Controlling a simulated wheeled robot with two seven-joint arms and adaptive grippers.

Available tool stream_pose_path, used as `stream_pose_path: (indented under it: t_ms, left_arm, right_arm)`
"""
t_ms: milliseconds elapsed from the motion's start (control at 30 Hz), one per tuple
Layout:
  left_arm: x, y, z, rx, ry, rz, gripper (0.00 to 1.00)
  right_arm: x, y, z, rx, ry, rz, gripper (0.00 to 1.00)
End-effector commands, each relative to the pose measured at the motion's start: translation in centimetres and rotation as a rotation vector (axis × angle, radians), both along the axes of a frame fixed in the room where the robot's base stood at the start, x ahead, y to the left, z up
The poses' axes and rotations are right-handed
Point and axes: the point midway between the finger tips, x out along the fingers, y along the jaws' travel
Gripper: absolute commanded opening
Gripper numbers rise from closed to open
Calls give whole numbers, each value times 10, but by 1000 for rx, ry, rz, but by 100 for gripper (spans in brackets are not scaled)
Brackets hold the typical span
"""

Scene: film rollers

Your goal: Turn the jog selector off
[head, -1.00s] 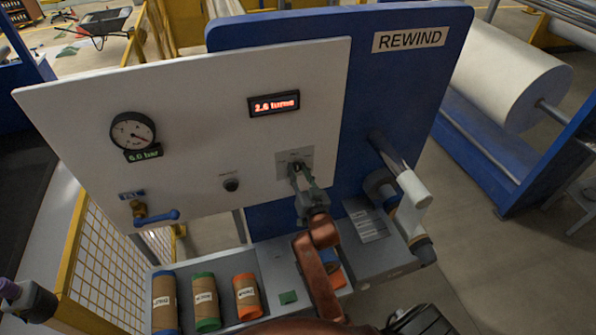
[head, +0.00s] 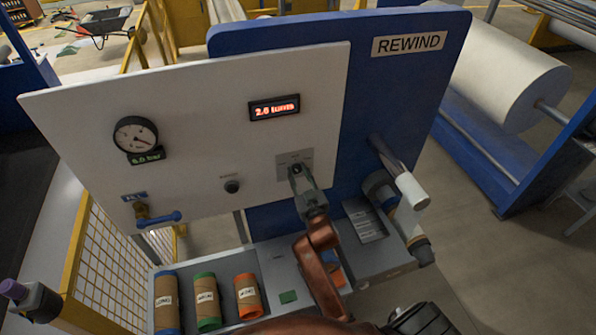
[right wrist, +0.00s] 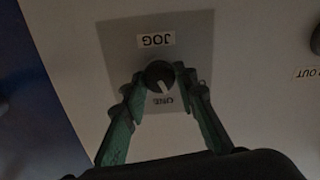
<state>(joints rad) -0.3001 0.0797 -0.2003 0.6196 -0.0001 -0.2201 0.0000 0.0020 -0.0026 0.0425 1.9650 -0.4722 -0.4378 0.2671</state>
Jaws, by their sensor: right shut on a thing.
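The jog selector is a round dark knob (right wrist: 159,76) with a white pointer line, on a grey plate (right wrist: 190,32) of the white panel. In the right wrist view, an upside-down JOG label (right wrist: 156,40) is above it and a small label, hard to read, is below. The pointer line slants toward that lower label. My right gripper (right wrist: 160,78) is shut on the knob, one green-grey finger at each side. In the head view, my right gripper (head: 297,172) reaches the selector plate (head: 293,158) and mostly hides the knob. My left gripper is not in view.
The white panel (head: 215,110) carries a gauge (head: 136,137), a red turns display (head: 275,107), a black button (head: 232,186) and a blue-handled valve (head: 160,219). A tray (head: 270,262) below holds several cores. A roller spindle (head: 400,185) sticks out at right.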

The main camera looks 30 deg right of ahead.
Motion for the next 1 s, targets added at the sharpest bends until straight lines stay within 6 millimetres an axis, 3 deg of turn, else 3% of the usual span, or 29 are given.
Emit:
stream_pose_path:
  t_ms: [500, 1000]
  left_arm:
    - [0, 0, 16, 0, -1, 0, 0]
    - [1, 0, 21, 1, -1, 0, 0]
  right_arm:
    - [1, 1, 1, -446, 105, 2, 2]
    - [1, 2, 0, -645, 152, 1, 2]
